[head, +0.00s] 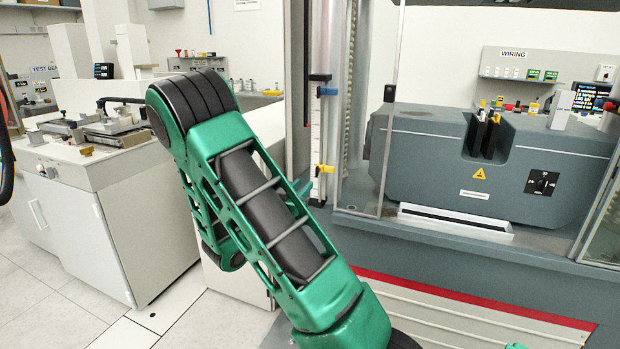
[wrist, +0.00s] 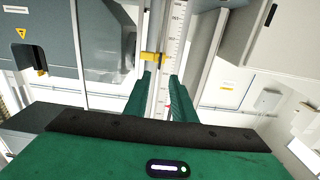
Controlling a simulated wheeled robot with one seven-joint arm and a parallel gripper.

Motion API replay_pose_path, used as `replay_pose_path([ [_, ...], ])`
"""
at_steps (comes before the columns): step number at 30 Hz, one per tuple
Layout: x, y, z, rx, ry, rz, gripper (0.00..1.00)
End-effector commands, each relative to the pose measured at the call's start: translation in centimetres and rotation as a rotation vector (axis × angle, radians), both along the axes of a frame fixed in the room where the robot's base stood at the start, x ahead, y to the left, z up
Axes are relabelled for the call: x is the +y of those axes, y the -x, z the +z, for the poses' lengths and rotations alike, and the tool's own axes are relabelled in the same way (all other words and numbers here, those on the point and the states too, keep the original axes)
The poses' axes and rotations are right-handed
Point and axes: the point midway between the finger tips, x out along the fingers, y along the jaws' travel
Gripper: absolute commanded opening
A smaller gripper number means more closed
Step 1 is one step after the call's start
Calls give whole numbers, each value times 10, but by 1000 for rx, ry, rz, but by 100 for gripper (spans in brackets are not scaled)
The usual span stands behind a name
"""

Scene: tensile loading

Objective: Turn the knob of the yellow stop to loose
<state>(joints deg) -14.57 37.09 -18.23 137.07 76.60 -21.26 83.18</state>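The yellow stop (head: 324,168) is clamped low on a white graduated rail (head: 316,140) beside the machine's column. In the wrist view the yellow stop (wrist: 152,57) lies across the rail, just beyond my fingertips. Its knob is too small to make out, and I cannot tell whether it is tight or loose. My gripper (wrist: 161,80) is open, with one green finger on each side of the rail in the picture. No contact with the stop is visible.
A blue stop (head: 322,85) sits higher on the same rail. A clear guard door (head: 383,130) stands just right of the rail. The grey machine block (head: 420,160) with a black dial (head: 541,183) is further right. A white workbench (head: 75,170) stands at left.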

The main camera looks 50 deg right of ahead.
Motion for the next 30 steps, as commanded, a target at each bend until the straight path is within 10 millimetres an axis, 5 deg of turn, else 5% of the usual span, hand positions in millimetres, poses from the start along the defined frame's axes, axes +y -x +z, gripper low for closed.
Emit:
replay_pose_path([
  [18,-85,-34,0,-1,-1,-3,23],
  [30,-97,-40,0,0,-1,-1,23],
])
